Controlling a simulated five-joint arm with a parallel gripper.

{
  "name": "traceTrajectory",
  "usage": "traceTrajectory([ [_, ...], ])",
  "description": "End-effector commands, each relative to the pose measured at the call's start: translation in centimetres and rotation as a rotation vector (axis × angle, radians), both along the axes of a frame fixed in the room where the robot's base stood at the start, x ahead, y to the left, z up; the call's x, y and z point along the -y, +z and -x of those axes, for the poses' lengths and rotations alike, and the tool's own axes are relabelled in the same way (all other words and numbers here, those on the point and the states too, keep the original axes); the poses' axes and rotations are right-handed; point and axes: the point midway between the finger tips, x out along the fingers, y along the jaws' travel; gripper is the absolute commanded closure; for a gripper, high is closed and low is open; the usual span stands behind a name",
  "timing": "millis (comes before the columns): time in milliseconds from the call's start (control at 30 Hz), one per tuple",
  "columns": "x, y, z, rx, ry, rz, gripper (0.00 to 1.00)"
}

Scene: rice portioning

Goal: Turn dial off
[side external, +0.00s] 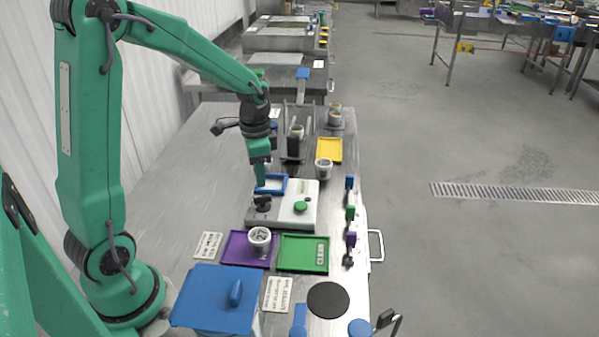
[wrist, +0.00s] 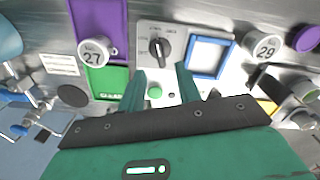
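The dial (side external: 262,203) is a black knob on a white and grey box (side external: 284,217) on the steel table. In the wrist view the dial (wrist: 159,48) has printed marks around it, too small to read surely. A round green button (side external: 301,207) sits on the same box; it also shows in the wrist view (wrist: 155,91). My gripper (side external: 261,184) is above and behind the dial in the side view. In the wrist view my gripper (wrist: 159,67) has its two green fingers apart, with nothing between them. The dial lies just beyond the fingertips, apart from them.
A purple tray (side external: 240,250) with a white cup (side external: 260,239) and a green tray (side external: 303,254) lie in front. Another cup (side external: 323,169) and a yellow tray (side external: 329,150) stand behind. Bare table lies left.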

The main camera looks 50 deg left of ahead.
Motion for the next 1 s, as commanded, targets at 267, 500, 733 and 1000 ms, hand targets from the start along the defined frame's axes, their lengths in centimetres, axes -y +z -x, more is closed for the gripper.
traceTrajectory([
  [267, 0.0, -3.4, 0.1, -0.004, 0.0, 0.001, 0.66],
  [500, 0.0, -5.8, 0.1, -0.003, 0.0, 0.001, 0.66],
  [733, 0.0, -6.6, 0.1, -0.001, 0.0, 0.0, 0.66],
  [1000, 0.0, -6.6, 0.0, 0.0, 0.0, 0.0, 0.76],
])
